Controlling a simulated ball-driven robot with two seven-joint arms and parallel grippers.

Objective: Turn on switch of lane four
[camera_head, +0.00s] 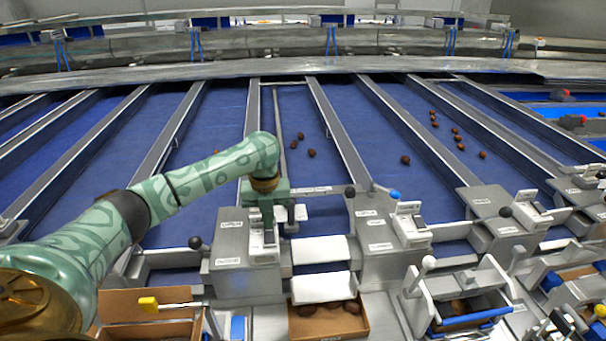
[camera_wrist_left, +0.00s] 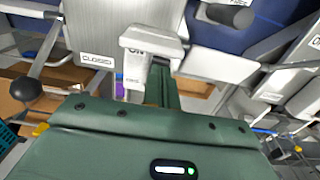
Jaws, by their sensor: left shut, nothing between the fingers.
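My left gripper (camera_head: 280,226) is shut and empty. It hangs at the near end of a blue lane, over the right side of a grey control box (camera_head: 228,246) with a white switch (camera_head: 257,248). In the left wrist view, the green fingers (camera_wrist_left: 163,88) are right beside the white switch (camera_wrist_left: 148,45), which carries an "ON" label. I cannot tell whether they touch. The box beside it reads "CLOSED" (camera_wrist_left: 96,61). Other boxes stand to the right, one with a white switch (camera_head: 410,222). No lane number is readable. My right gripper is out of view.
Dark dates (camera_head: 311,153) lie on the blue lanes between grey dividers (camera_head: 335,135). A cardboard box (camera_head: 328,322) with dates stands below a white chute. Levers with black, white and blue knobs rise around the boxes, including a black knob (camera_head: 195,242) to the left.

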